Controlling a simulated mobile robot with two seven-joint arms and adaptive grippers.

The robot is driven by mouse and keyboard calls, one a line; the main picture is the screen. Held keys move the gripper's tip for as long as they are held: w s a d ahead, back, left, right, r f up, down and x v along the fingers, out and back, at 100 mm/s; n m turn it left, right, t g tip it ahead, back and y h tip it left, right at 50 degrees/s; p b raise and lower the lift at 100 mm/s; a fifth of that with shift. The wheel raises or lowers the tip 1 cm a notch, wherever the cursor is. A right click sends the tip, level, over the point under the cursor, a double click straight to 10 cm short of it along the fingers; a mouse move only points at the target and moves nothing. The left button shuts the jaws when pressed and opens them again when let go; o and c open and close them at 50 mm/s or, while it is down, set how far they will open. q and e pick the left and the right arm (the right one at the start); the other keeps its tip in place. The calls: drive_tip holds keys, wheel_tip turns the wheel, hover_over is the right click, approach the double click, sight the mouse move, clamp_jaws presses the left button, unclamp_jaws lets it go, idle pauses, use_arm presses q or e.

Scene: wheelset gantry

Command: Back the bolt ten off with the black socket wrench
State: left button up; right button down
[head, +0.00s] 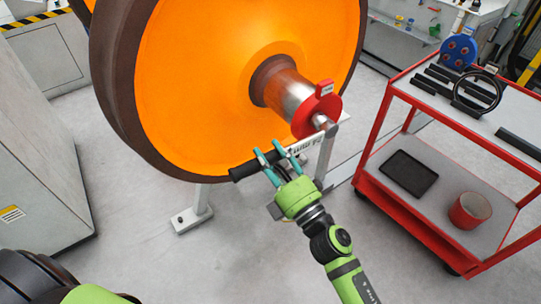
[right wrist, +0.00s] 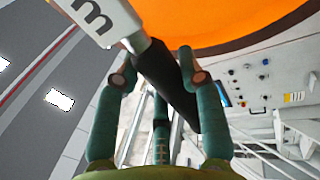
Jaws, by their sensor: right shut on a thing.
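My right gripper (head: 277,160) is shut on the black handle of the socket wrench (head: 240,172), below the axle end. In the right wrist view the wrench handle (right wrist: 168,80) runs slantwise between the fingers, with a grey shaft entering its upper end. The red axle cap (head: 312,112) sits on the silver axle of the orange wheel (head: 195,75). A small silver cylinder (head: 324,122) sticks out from the cap face; I cannot tell whether it is a bolt or a socket. Bolt ten cannot be singled out. My left gripper is out of view.
A red cart (head: 376,137) stands on the right, with black bars (head: 437,73) on top and a dark tray (head: 409,173) and red pot (head: 470,211) below. A grey cabinet (head: 40,160) stands on the left. A metal stand foot (head: 190,218) is below the wheel.

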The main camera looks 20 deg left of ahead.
wheel_tip(320, 180, down, 4)
drive_tip(key=n+g+b, duration=0.1)
drive_tip(key=n+b, duration=0.2)
drive_tip(key=b, duration=0.1)
drive_tip(key=shift+y+b, duration=0.3)
drive_tip(key=shift+y, duration=0.1)
drive_tip(key=shift+n, duration=0.3)
drive_tip(key=shift+s+d+p, duration=0.25)
drive_tip(key=shift+s+d, duration=0.45)
drive_tip(key=shift+d, duration=0.35)
drive_tip(key=shift+s+d+p, duration=0.25)
drive_tip(key=shift+s+d, duration=0.45)
drive_tip(key=shift+d, duration=0.35)
